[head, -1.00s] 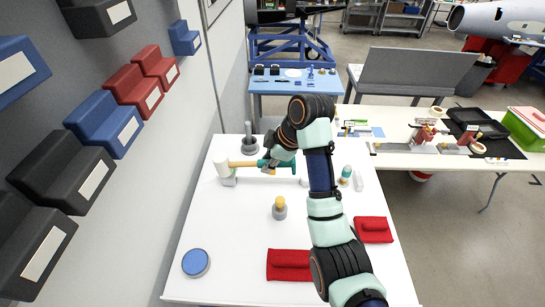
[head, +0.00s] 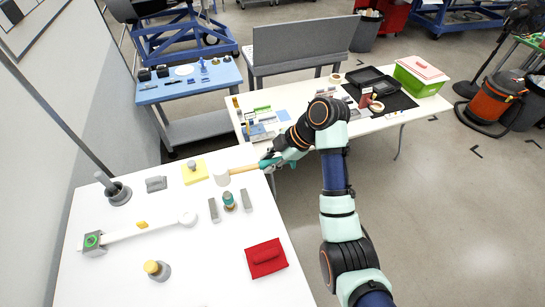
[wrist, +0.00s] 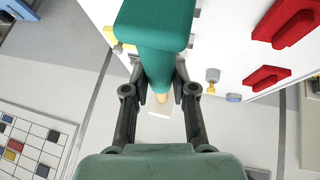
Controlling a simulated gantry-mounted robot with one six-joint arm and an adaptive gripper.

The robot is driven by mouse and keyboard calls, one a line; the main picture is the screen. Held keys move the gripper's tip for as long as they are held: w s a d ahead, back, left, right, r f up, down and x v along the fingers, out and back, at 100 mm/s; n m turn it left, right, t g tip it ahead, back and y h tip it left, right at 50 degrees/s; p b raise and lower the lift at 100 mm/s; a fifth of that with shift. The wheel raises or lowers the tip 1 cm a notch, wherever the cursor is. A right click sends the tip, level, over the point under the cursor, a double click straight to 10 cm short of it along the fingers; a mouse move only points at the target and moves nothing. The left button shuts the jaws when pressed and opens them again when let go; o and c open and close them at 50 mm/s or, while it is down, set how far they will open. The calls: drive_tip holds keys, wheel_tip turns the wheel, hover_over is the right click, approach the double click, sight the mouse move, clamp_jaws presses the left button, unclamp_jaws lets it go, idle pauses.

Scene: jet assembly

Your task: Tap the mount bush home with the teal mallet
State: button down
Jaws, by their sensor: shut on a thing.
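The teal mallet (head: 240,169) has a white head, a wooden shaft and a teal grip. My gripper (head: 273,161) is shut on the teal grip, holding the mallet near the right edge of the white table, head pointing left. In the wrist view my gripper (wrist: 158,72) has a finger on each side of the teal grip (wrist: 155,40), with the white head (wrist: 160,113) beyond. A white link bar (head: 140,229) lies on the table. A grey block (head: 93,243) with a green ring, possibly the mount bush, is at its left end; how deep the ring sits cannot be told.
A teal-topped cylinder (head: 228,200) stands between two grey blocks. A yellow pad (head: 195,172), grey cradle (head: 157,184), grey cup with a rod (head: 118,194), yellow-topped post (head: 156,270) and red tray (head: 266,258) also stand on the table. Another table (head: 380,122) stands behind.

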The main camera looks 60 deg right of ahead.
drive_tip(key=shift+w+a, duration=0.1)
drive_tip(key=shift+a, duration=0.05)
wheel_tip(320, 180, down, 7)
drive_tip(key=b, duration=0.4)
wheel_tip(320, 180, up, 4)
drive_tip(key=p, duration=0.3)
drive_tip(key=shift+r, duration=0.35)
